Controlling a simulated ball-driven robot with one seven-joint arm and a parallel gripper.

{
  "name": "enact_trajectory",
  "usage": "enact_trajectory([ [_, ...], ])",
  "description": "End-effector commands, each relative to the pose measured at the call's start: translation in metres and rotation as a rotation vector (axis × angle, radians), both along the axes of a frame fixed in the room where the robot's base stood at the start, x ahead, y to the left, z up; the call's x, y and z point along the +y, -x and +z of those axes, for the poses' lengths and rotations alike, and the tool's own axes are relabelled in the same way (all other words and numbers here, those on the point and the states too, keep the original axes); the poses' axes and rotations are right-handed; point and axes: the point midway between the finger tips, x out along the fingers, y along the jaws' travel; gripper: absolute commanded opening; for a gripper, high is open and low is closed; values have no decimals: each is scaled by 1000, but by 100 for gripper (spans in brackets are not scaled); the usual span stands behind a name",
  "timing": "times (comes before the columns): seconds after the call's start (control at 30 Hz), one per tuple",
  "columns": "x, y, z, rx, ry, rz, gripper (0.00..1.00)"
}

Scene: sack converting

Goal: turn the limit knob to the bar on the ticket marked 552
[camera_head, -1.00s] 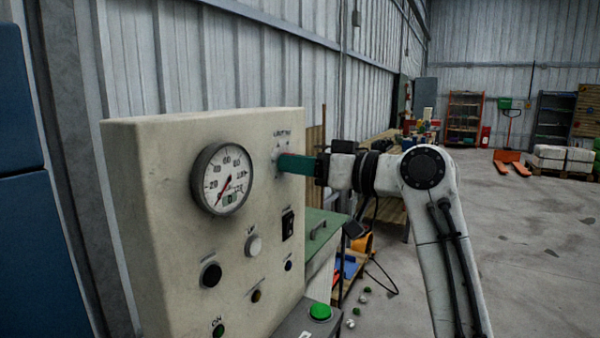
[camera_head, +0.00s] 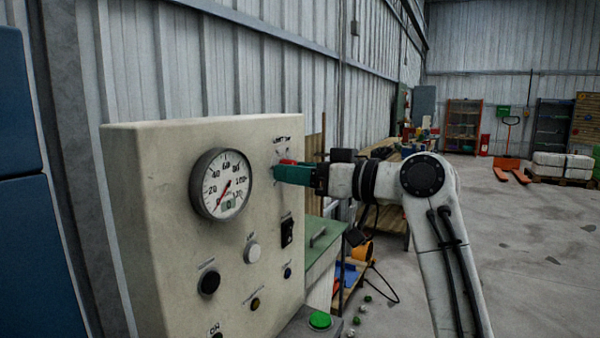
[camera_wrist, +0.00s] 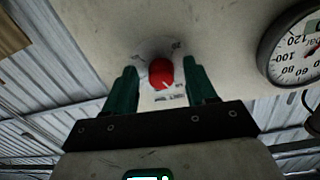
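The red limit knob (camera_wrist: 160,72) sits on the cream panel (camera_head: 150,220), with a white pointer mark near its lower edge in the wrist view. Its printed label (camera_wrist: 170,98) appears upside down there. My gripper (camera_wrist: 160,66) is open, with one green finger on each side of the knob and a visible gap to each. In the head view, my gripper (camera_head: 282,173) is at the panel's upper right, and only a bit of the red knob (camera_head: 287,161) shows above the fingers. I see no ticket marked 552.
A round pressure gauge (camera_head: 222,184) is left of the knob. Below are a white button (camera_head: 252,251), a black knob (camera_head: 209,282) and a black switch (camera_head: 287,232). A green button (camera_head: 320,320) stands at the lower front. The floor to the right is open.

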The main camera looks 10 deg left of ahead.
Motion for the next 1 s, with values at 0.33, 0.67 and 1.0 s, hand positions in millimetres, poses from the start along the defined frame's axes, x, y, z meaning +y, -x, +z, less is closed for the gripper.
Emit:
enact_trajectory([
  [0.33,-8,2,2,-3,-4,-2,56],
  [0.67,-62,24,1,-3,-3,-3,56],
  [1.0,-98,40,2,0,-1,0,56],
])
